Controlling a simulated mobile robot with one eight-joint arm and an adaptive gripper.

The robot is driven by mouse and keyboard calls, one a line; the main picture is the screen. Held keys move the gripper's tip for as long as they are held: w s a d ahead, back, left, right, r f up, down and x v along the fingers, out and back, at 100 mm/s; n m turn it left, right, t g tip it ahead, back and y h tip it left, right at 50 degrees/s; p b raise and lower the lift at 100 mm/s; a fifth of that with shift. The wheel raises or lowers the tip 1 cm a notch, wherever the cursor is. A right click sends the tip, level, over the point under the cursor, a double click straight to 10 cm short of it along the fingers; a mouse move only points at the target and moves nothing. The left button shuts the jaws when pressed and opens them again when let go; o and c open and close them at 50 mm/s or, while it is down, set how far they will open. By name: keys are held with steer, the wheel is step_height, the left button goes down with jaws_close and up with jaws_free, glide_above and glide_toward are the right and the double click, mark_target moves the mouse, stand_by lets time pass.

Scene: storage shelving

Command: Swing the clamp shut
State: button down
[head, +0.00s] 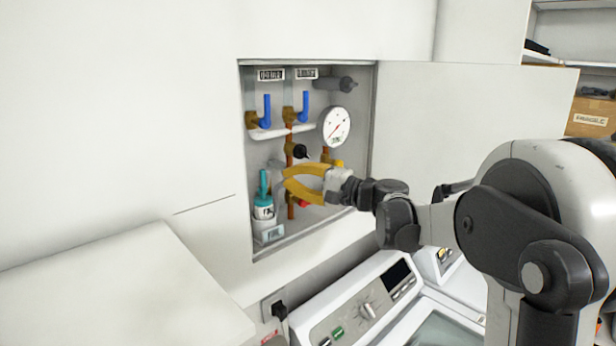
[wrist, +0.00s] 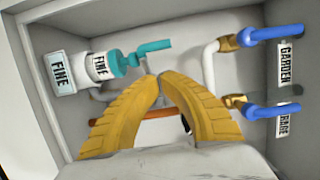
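No part in view can be told for certain as the clamp. A white canister (head: 264,212) with a teal top and an upright teal handle (head: 263,184) stands at the lower left of the wall recess. In the wrist view the canister (wrist: 100,66) has a "FINE" label, and its teal handle (wrist: 153,47) lies just beyond my fingertips. My gripper (head: 287,178) reaches into the recess, right of the teal handle. In the wrist view its yellow fingers (wrist: 160,76) are curved, with tips almost together and nothing visible between them. Parts behind the fingers are hidden.
Blue valve levers (head: 266,110) on brass fittings and copper pipes sit above my gripper. A round gauge (head: 336,127) is at the upper right of the recess. An open white door (head: 455,115) stands to the right. A white machine (head: 345,310) is below.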

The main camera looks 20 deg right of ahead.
mark_target(265, 179)
steer(key=a, duration=0.3)
steer(key=shift+a, duration=0.15)
steer(key=shift+w+a, duration=0.15)
steer(key=shift+a, duration=0.8)
